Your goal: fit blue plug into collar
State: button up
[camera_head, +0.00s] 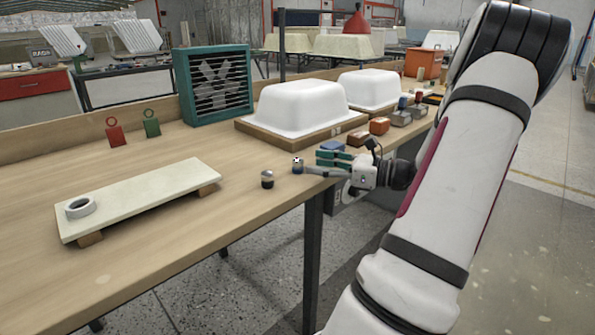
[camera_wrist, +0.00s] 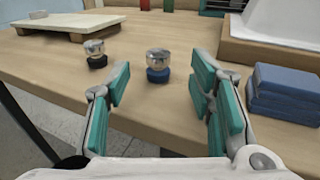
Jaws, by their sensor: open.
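The blue plug (camera_head: 297,164) stands upright near the table's front edge; in the wrist view the plug (camera_wrist: 158,75) shows a shiny metal knob above a blue base. My gripper (camera_head: 318,164) is open and low over the table, to the right of the plug. In the wrist view my gripper (camera_wrist: 162,80) has its teal-padded fingers apart, with the plug ahead between them and nothing held. The collar (camera_head: 80,206), a pale ring with a dark inside, sits on the left end of a pale raised board (camera_head: 150,192).
A black plug (camera_head: 267,179) stands left of the blue one. Blue blocks (camera_wrist: 285,90) lie close to my right finger. White tub shells (camera_head: 298,106) on wooden bases, a teal fan box (camera_head: 213,85) and red and green tags stand behind. Table between plugs and board is clear.

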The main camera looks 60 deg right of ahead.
aim_at(298, 159)
jog(key=w+b, duration=0.1)
jog(key=w, duration=0.1)
jog(key=w+a+b, duration=0.1)
jog(key=w, duration=0.2)
jog(key=shift+w+f, duration=0.1)
jog(key=shift+f, duration=0.1)
jog(key=shift+w+a+b, duration=0.1)
jog(key=shift+w+b, duration=0.25)
jog(key=shift+w, duration=0.15)
grip_shut()
